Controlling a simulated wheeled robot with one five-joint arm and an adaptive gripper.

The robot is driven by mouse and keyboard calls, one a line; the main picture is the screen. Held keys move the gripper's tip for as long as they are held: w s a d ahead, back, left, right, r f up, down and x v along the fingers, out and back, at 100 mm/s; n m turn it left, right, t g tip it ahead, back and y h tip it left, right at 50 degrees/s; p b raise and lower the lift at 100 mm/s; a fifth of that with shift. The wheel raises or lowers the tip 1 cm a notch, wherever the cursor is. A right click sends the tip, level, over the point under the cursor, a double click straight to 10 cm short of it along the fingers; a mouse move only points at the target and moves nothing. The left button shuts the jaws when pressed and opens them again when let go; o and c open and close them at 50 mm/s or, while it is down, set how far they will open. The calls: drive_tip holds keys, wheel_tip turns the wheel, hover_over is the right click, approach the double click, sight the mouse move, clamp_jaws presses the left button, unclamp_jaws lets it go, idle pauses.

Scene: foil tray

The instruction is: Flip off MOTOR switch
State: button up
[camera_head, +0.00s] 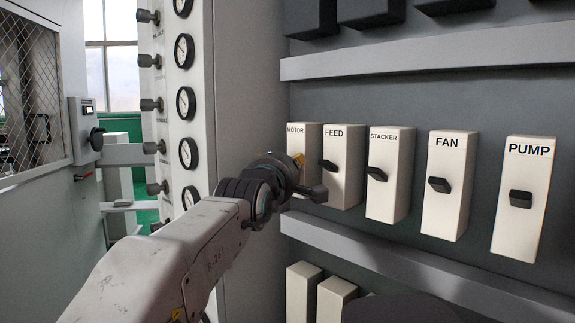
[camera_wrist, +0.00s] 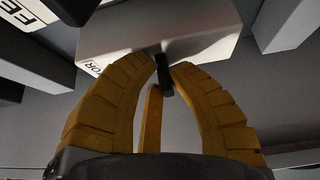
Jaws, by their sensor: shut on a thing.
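The MOTOR switch (camera_head: 313,138) is a white box at the left end of a labelled row on the dark panel. My gripper (camera_head: 298,159) is in front of it and hides its lever and lower part in the head view. In the wrist view the white MOTOR box (camera_wrist: 205,36) is straight ahead, its label partly hidden by a yellow finger. Whether the lever is up or down is unclear.
To the right are the FEED (camera_head: 345,150), STACKER (camera_head: 392,150), FAN (camera_head: 447,160) and PUMP (camera_head: 526,170) switches. Grey ledges run above (camera_head: 430,58) and below (camera_head: 400,265) the row. A gauge column (camera_head: 172,100) stands at left.

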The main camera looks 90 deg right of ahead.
clamp_jaws()
drive_tip(key=shift+f+h+b, duration=0.3)
drive_tip(key=shift+f+b, duration=0.05)
drive_tip(key=shift+b, duration=0.9)
drive_tip(key=h+b, duration=0.1)
drive_tip(key=b, duration=0.2)
drive_tip(key=shift+f+n, duration=0.15)
drive_tip(key=shift+n, duration=0.25)
drive_tip(key=shift+h+b, duration=0.3)
drive_tip(key=shift+b, duration=0.85)
drive_tip(key=shift+w+r+n+g+b, duration=0.1)
drive_tip(key=shift+r+n+g+b, duration=0.2)
drive_tip(key=shift+n, duration=0.1)
drive_tip(key=shift+o, duration=2.2)
unclamp_jaws()
drive_tip(key=shift+w+f, duration=0.1)
drive_tip(key=shift+o, duration=0.2)
